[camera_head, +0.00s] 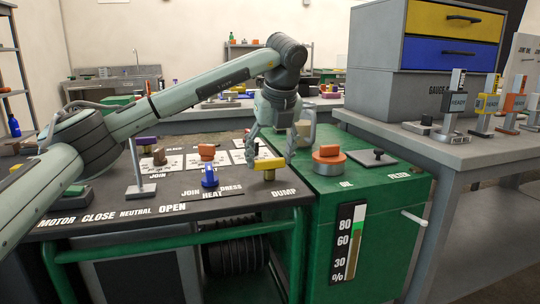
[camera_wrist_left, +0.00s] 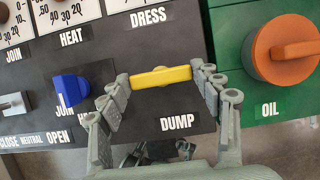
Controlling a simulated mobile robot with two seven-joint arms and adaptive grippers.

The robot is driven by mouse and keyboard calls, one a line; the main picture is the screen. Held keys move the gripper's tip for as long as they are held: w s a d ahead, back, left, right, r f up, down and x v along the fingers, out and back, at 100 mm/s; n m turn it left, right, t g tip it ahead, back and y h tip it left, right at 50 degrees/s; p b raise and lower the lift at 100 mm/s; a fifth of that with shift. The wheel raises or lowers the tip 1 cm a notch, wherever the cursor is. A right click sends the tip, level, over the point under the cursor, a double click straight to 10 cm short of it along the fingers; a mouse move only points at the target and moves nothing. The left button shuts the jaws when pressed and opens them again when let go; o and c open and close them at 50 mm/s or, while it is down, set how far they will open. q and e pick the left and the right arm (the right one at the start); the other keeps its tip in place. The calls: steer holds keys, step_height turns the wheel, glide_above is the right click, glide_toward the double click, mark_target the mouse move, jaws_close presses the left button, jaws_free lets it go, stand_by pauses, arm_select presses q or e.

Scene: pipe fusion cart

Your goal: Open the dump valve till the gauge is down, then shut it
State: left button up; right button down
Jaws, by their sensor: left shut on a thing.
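The yellow dump valve handle (camera_head: 268,164) stands at the right end of the dark console, above the DUMP label. It also shows in the wrist view (camera_wrist_left: 160,76), lying nearly crosswise, parallel to the label. My left gripper (camera_head: 271,160) is shut on it, one finger at each end, as the wrist view (camera_wrist_left: 166,80) shows. White gauge faces (camera_wrist_left: 72,12) are partly in the wrist view; their needles cannot be read. A vertical level gauge (camera_head: 348,242) marked 80, 60, 30 is on the green cabinet front. My right gripper is not in view.
A blue knob (camera_head: 209,176) stands just left of the dump handle. An orange OIL cap (camera_head: 328,160) and a black FILTER knob (camera_head: 378,157) are on the green cabinet (camera_head: 400,190) to the right. A grey lever (camera_head: 138,178) rises at the console's left.

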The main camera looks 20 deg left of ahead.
arm_select(q)
steer(key=o, duration=1.1)
steer(key=shift+o, duration=0.2)
steer(key=v, duration=1.2)
